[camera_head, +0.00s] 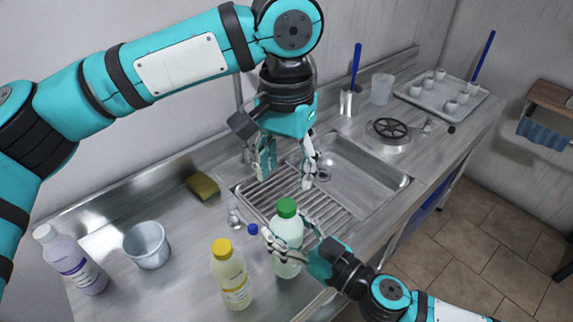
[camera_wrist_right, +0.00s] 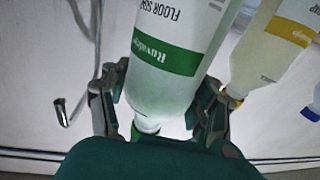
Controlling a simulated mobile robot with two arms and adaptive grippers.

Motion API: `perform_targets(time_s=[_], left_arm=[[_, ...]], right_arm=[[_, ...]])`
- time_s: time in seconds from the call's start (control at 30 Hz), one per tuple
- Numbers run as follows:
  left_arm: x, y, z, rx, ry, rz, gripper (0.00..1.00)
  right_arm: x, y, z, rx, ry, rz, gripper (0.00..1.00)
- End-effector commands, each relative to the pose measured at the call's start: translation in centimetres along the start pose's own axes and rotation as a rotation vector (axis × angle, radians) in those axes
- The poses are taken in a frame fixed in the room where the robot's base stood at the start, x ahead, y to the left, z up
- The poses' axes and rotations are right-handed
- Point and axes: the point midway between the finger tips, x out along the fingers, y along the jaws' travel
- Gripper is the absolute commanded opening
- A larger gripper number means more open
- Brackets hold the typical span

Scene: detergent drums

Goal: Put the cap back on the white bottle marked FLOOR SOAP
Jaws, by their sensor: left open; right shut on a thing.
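The white bottle marked FLOOR SOAP (camera_head: 288,232) stands upright on the counter by the drainboard. Its green label shows upside down in the right wrist view (camera_wrist_right: 165,60). A green cap (camera_head: 287,207) sits on its neck; I cannot tell how tightly. In the right wrist view the cap is mostly hidden behind my gripper's body. My right gripper (camera_head: 285,238) is shut on the bottle, with a finger on either side. My left gripper (camera_head: 286,174) is open and empty, pointing down over the drainboard, beyond the cap and apart from it.
A yellow-capped bottle (camera_head: 231,276) stands close at the left. A purple bottle (camera_head: 72,262), a grey bucket (camera_head: 147,246) and a sponge (camera_head: 203,187) are further left. The sink (camera_head: 370,180) is at the right.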

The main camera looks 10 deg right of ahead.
Motion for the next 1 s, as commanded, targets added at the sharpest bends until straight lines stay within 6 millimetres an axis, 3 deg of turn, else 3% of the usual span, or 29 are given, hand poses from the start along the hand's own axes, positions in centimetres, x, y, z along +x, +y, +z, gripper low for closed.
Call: perform_targets(time_s=[0.37, 0.73, 1.0], left_arm=[[0.7, 0.0, 0.0, 0.002, -0.001, 0.000, 0.51], [6.1, 0.0, 0.0, 0.002, -0.002, 0.000, 0.51], [8.0, 0.0, 0.0, 0.003, 0.000, 0.000, 0.51]], right_arm=[[0.0, 0.0, -0.2, -0.001, 0.004, -0.001, 0.00], [0.0, 0.0, -0.2, -0.001, 0.004, -0.001, 0.00], [0.0, 0.0, -0.2, -0.001, 0.004, -0.001, 0.00]])
